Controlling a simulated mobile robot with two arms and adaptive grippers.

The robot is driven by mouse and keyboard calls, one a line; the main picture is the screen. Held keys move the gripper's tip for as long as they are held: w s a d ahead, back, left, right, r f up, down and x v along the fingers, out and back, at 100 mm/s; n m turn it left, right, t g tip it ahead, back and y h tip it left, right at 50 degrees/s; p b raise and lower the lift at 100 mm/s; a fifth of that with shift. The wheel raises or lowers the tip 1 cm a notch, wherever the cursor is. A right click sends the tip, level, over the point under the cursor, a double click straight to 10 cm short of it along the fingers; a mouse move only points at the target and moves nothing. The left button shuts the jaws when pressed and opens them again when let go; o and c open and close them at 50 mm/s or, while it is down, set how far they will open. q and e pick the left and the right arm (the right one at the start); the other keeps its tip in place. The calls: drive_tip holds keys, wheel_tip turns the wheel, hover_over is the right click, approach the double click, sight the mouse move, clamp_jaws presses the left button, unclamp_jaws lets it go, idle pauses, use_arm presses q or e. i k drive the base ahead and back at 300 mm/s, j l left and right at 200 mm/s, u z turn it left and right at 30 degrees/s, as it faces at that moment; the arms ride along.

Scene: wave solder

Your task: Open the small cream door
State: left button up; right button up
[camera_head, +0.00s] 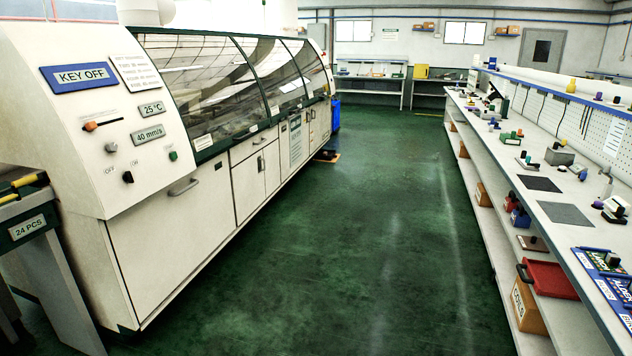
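A long cream wave solder machine (90,215) stands along the left. Its near lower front has a large cream door (165,245) with a grey bar handle (184,187) near its top; it looks shut. Beyond it is a smaller pair of cream doors (248,188) with upright handles, also looking shut. More narrow cream panels (315,125) show farther along; their details are too small to tell. I cannot tell for sure which one is the small cream door. Neither of my grippers is in view.
The green floor (330,250) between machine and bench is clear. A long workbench (550,190) with tools runs along the right. A red box (547,280) sits on its lower shelf. A grey stand with a "24 PCS" label (27,227) stands at the near left.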

sight(247, 176)
drive_tip(key=i, duration=4.8)
drive_tip(key=i+u, duration=0.15)
drive_tip(key=i, duration=0.4)
drive_tip(key=i+l+u, duration=0.15)
drive_tip(key=i, duration=0.4)
